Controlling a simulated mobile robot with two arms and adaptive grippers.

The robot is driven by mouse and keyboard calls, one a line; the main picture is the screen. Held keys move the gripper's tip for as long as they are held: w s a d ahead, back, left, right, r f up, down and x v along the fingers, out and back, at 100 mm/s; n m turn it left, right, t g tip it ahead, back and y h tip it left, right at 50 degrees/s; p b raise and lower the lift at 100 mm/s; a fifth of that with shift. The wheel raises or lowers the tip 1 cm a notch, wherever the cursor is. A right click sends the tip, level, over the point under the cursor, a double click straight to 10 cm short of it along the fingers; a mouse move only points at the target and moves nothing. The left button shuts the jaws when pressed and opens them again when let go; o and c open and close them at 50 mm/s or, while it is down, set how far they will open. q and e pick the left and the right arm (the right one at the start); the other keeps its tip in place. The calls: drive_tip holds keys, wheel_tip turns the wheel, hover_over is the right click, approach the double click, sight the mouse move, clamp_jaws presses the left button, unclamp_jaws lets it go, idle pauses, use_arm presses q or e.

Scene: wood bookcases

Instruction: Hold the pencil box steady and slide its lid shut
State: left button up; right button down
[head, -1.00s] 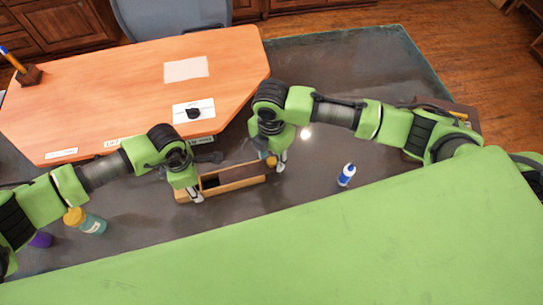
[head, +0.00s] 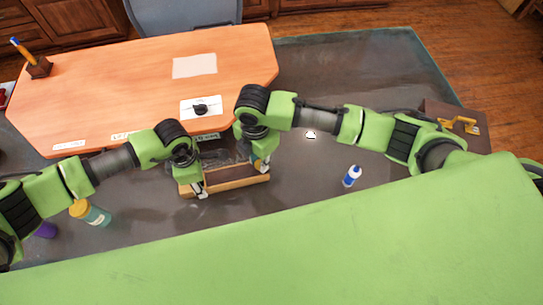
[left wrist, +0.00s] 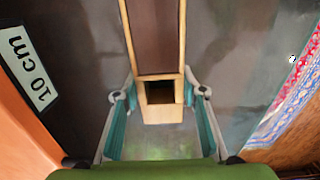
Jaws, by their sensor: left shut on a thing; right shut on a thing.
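The long wooden pencil box (head: 238,184) lies on the dark table in the head view, running left to right. My left gripper (head: 200,189) is shut across its left end. In the left wrist view the fingers flank the box's near end (left wrist: 162,115). The brown lid (left wrist: 157,40) sits in the box's rails there and covers the far part. A small dark opening (left wrist: 160,92) shows between the lid's edge and the near end. My right gripper (head: 260,165) is shut at the lid's handle near the box's right end; its grip is partly hidden by the arm.
A blue and white bottle (head: 352,176) stands to the right of the box. A teal bottle with a yellow cap (head: 92,213) and a purple item (head: 46,230) are at the left. An orange board (head: 120,80) lies behind. Table right of the box is mostly clear.

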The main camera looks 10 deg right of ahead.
drive_tip(key=shift+a, duration=0.3)
use_arm(q)
drive_tip(key=shift+d, duration=0.2)
use_arm(e)
drive_tip(key=c, duration=1.8)
unclamp_jaws()
use_arm(q)
drive_tip(key=shift+a, duration=0.1)
use_arm(e)
drive_tip(key=shift+d+r, duration=0.1)
wheel_tip(320, 180, up, 12)
drive_tip(key=shift+f, duration=0.1)
use_arm(q)
drive_tip(key=o, duration=1.4)
